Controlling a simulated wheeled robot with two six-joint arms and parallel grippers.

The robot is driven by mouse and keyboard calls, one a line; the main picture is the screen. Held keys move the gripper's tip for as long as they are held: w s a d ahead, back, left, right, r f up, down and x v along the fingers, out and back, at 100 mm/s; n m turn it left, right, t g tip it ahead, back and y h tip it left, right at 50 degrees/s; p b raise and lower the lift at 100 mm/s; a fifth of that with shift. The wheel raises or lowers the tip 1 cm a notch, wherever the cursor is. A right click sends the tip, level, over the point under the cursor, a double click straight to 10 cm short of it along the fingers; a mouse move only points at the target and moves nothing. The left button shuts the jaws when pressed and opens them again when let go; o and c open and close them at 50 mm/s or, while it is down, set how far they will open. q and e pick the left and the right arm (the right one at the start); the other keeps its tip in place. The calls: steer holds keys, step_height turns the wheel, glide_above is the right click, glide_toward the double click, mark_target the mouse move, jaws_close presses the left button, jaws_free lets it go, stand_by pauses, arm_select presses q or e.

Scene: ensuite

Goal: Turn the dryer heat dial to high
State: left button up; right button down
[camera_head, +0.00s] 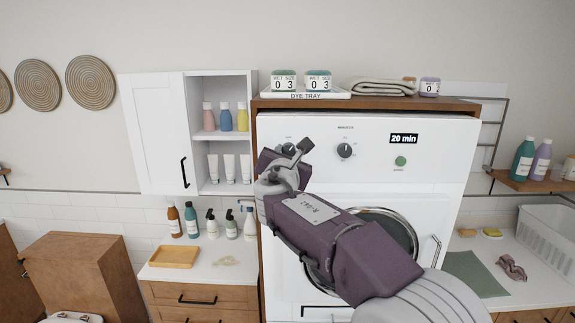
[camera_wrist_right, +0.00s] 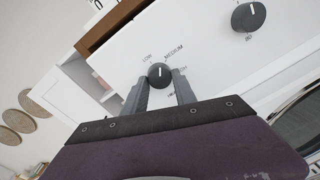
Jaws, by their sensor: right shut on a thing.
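The heat dial (camera_wrist_right: 158,72) is a dark round knob on the dryer's white front panel. In the right wrist view its white mark points upward, between the words LOW and MEDIUM; another label below it is partly hidden. My right gripper (camera_wrist_right: 160,88) is shut on the dial, one finger on each side. In the head view my right gripper (camera_head: 287,162) reaches the panel's left part, and the dial (camera_head: 289,146) shows only partly behind it. The white dryer (camera_head: 440,150) stands in a wooden surround. My left gripper is not in view.
A second dark dial (camera_head: 344,150) sits right of the heat dial, beside a "20 min" display (camera_head: 404,138) and a green button (camera_head: 400,161). An open-shelved white cabinet (camera_head: 236,88) stands close on the left. A dye tray (camera_head: 305,95) rests on top.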

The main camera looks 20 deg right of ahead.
steer(key=m+b, duration=0.4)
steer(key=m, duration=0.4)
steer(key=shift+y+b, duration=0.35)
steer(key=shift+y, duration=0.05)
steer(key=m+b, duration=0.2)
steer(key=m, duration=0.2)
steer(key=m+b, duration=0.2)
steer(key=m, duration=0.2)
steer(key=shift+r+y, duration=0.15)
steer(key=shift+y, duration=0.25)
steer(key=c, duration=1)
jaws_free()
